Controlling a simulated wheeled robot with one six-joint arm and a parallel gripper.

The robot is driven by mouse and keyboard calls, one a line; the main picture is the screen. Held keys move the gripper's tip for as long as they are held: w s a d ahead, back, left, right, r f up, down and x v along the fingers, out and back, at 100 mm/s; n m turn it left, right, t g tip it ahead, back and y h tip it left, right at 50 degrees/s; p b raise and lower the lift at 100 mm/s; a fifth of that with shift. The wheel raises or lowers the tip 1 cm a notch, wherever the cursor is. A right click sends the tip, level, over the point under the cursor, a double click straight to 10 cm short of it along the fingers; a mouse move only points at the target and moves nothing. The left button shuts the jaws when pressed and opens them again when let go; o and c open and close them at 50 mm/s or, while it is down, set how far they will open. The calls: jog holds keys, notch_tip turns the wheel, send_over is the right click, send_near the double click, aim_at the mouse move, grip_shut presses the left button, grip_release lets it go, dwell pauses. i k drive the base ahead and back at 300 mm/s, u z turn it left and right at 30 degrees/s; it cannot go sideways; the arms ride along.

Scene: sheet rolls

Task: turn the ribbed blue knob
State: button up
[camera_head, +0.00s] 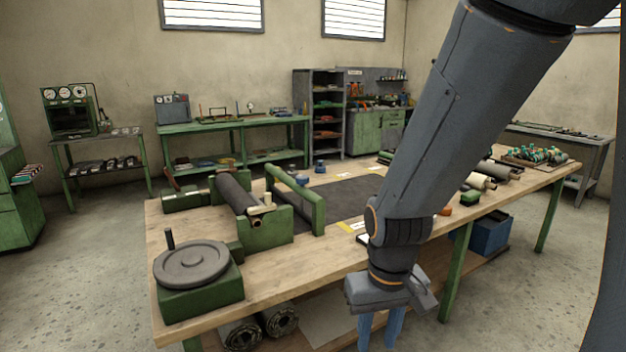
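A small blue round piece (320,166) sits at the back edge of the wooden workbench (290,283). It may be the blue knob, but it is too small here to show ribs. My gripper (380,335) hangs low in front of the bench's front edge, far from that piece and pointing down. Its two blue fingers stand apart with a gap between them, and nothing shows between them. The fingertips run to the bottom edge of the view. My arm hides part of the bench's middle and right.
A green roller stand with a dark roll (240,196) and a grey turntable with an upright handle (191,263) stand on the bench's left. A dark mat (340,196) lies in the middle. Cream rolls (480,181) lie to the right. Dark rolls (279,319) lie underneath.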

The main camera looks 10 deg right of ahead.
aim_at(303, 180)
jog(key=z, duration=0.85)
jog(key=i, duration=1.05)
jog(key=u, duration=0.6)
jog(key=i, duration=0.5)
jog(key=u, duration=0.4)
